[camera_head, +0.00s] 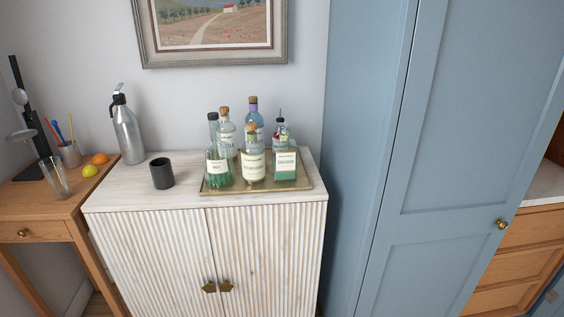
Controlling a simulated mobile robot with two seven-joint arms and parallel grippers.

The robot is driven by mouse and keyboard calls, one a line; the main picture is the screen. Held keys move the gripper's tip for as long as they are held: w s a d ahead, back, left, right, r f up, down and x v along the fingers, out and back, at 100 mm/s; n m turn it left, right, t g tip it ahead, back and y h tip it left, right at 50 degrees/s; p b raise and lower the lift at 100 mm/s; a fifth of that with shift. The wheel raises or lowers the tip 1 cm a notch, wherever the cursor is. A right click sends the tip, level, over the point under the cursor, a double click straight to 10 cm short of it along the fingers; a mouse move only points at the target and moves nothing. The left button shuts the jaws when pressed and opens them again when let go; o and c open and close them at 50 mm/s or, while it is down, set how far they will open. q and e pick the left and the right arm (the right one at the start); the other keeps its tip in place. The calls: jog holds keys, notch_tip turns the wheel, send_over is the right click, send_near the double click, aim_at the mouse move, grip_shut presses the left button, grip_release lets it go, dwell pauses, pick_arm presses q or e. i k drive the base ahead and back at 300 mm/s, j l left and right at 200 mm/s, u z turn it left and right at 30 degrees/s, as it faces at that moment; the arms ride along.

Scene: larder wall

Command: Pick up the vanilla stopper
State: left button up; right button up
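Several glass bottles stand upright on a brass tray (300,186) on the white cabinet. Their labels are too small to read, so I cannot tell which stopper is the vanilla one. The front left green bottle (219,180) has a tall dark stopper (213,116). The front middle bottle (253,168) has a cork-coloured stopper (251,128). A front right bottle (285,167) has a green lower part. Behind them are a corked bottle (227,126), a bluish bottle (254,118) with a cork-coloured top, and a smaller bottle with a dark spout (280,113). Neither gripper is in view.
A dark cup (162,173) and a grey siphon bottle (128,133) stand left of the tray on the white cabinet (118,197). A wooden side table (30,205) holds a glass, fruit and a pen cup.

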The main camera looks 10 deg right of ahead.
aim_at(224, 110)
jog(key=i+z, duration=0.25)
jog(key=i, duration=0.4)
jog(key=i+j+z, duration=0.25)
jog(key=i, duration=0.4)
